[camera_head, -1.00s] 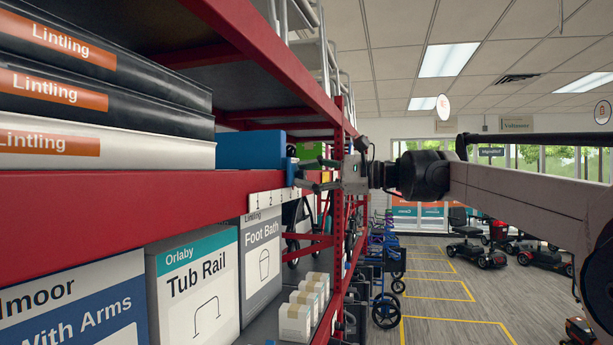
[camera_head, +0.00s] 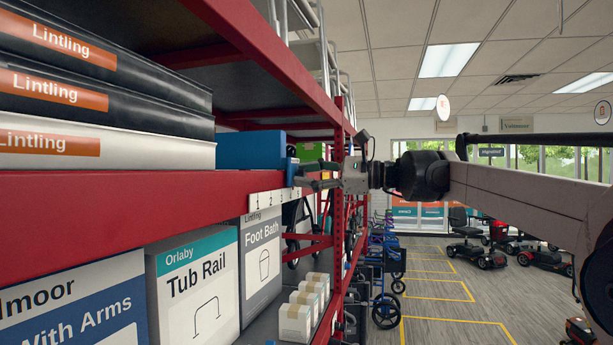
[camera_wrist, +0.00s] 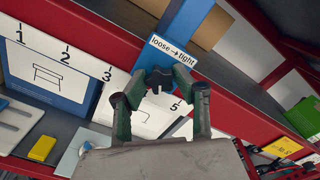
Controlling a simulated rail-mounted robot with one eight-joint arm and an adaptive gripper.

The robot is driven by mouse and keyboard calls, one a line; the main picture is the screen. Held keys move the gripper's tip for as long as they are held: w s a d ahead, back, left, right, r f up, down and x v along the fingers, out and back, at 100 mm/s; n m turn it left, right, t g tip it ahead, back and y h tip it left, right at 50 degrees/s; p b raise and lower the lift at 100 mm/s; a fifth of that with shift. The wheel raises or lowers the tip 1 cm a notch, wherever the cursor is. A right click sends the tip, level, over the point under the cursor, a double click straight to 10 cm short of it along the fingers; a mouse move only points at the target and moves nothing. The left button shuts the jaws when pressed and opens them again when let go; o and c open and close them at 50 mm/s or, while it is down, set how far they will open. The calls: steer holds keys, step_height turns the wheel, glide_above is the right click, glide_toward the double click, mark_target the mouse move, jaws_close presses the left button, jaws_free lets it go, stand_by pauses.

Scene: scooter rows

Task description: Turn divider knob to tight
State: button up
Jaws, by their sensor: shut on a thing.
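The small dark divider knob (camera_wrist: 158,82) shows in the wrist view between my fingertips, just below a white label (camera_wrist: 173,52) reading "loose → tight". The knob is on a blue divider (camera_wrist: 186,26) at the front edge of the red shelf. My gripper (camera_wrist: 157,79) is shut on the knob, with one green-grey finger on each side. The fingers hide part of the knob, and I cannot read its turn angle. In the head view, my gripper (camera_head: 303,176) reaches the shelf edge from the right; the knob itself is hidden there.
A numbered white strip (camera_wrist: 65,53) runs along the red shelf edge (camera_head: 130,215) beside the divider. Lintling boxes (camera_head: 95,110) lie on the shelf at left, with Tub Rail (camera_head: 195,285) and Foot Bath (camera_head: 262,255) boxes below. The aisle floor (camera_head: 440,320) at right is open.

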steer(key=o, duration=1.2)
steer(key=shift+c, duration=0.2)
steer(key=shift+d, duration=0.15)
steer(key=v, duration=1.1)
steer(key=shift+d, duration=0.4)
steer(key=shift+s, duration=0.15)
